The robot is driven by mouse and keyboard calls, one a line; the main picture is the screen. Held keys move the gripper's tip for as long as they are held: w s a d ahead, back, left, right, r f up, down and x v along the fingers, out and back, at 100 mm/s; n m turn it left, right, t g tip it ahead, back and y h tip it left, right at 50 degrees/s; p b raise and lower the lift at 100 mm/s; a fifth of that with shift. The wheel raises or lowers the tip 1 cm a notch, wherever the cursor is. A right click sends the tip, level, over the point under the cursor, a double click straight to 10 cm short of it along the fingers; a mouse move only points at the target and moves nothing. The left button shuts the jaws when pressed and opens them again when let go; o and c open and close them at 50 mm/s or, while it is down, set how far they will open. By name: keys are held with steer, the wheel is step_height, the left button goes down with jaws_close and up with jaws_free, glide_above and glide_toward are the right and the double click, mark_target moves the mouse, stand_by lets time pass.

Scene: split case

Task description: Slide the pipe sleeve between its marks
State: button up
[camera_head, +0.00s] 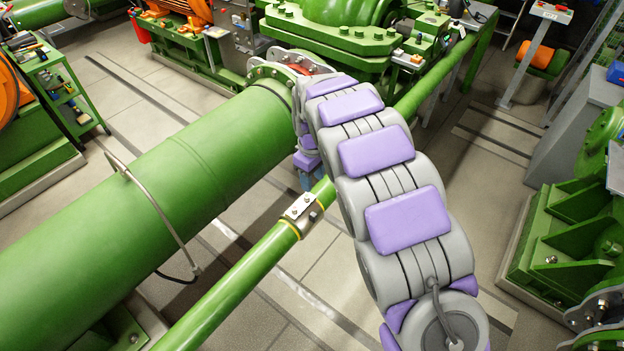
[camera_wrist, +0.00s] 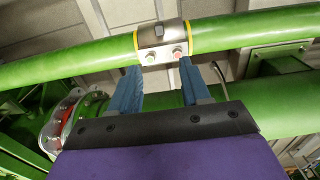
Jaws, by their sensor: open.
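The pipe sleeve (camera_head: 300,208) is a short silver clamp around the thin green pipe (camera_head: 240,272). It also shows in the wrist view (camera_wrist: 159,34), with a dark block on top and two bolts, one reddish and one green. Yellow bands (camera_wrist: 136,41) edge it closely on both sides in that view. My gripper (camera_wrist: 159,70) is open, its two blue fingers apart just below the sleeve and pointing toward it. I cannot tell whether the fingertips touch it. In the head view my gripper (camera_head: 308,180) is partly hidden behind my arm, just beyond the sleeve.
Green machinery (camera_head: 335,25) stands behind. A tool cart (camera_head: 65,90) is at the far left. Tiled floor is open at right of the thin pipe.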

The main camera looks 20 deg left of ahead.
mark_target(316, 210)
steer(key=shift+c, duration=0.5)
